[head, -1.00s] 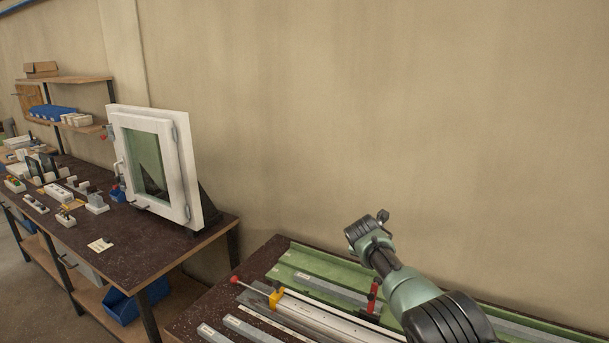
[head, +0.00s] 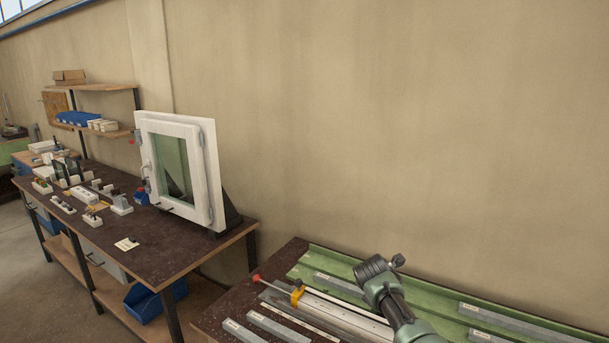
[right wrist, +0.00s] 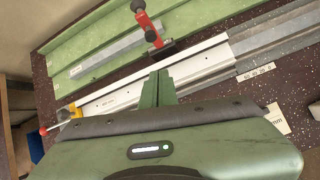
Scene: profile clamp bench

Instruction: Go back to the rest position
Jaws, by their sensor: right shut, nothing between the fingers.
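My right gripper shows in the right wrist view (right wrist: 158,85) as two green fingers shut together, with nothing between them. A red-handled clamp (right wrist: 147,27) stands just beyond the fingers. A yellow clamp block (head: 297,293) with a red knob (head: 256,278) sits at the profile's left end. My left gripper is not in view.
A green rail (head: 325,266) runs along the back of the dark bench. Grey bars (head: 278,326) lie at its front. Left of it, across a gap, another dark bench (head: 150,258) bears a white window frame (head: 215,180) and small parts. A plain wall stands behind.

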